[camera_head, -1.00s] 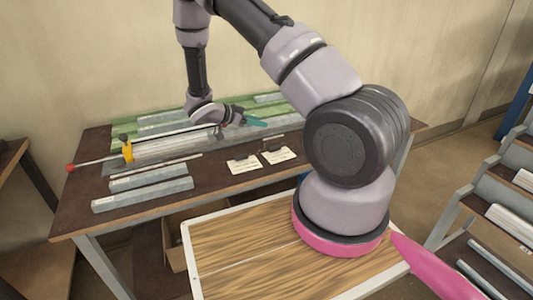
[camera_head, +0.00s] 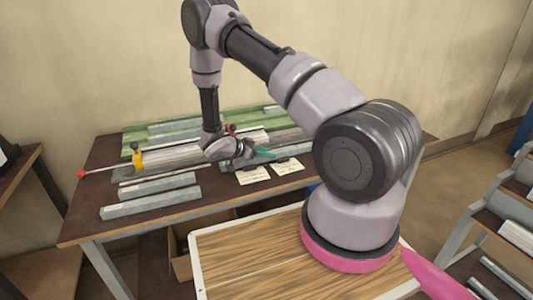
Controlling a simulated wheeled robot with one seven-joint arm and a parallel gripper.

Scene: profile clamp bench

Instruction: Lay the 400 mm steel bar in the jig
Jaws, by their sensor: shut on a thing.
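My gripper (camera_head: 264,154), with teal fingers, is over the front middle of the bench, just behind two paper cards. It is shut on what looks like a grey steel bar (camera_head: 231,167), mostly hidden by the wrist and fingers; its length cannot be told. The jig (camera_head: 172,157) is a long pale rail with a yellow clamp (camera_head: 137,157) and a red-knobbed rod at its left end. My wrist hides part of its right side.
Two grey bars (camera_head: 150,204) lie at the front left of the bench (camera_head: 215,192). The paper cards (camera_head: 252,174) lie at the front edge. A rack (camera_head: 515,190) with profiles stands at right.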

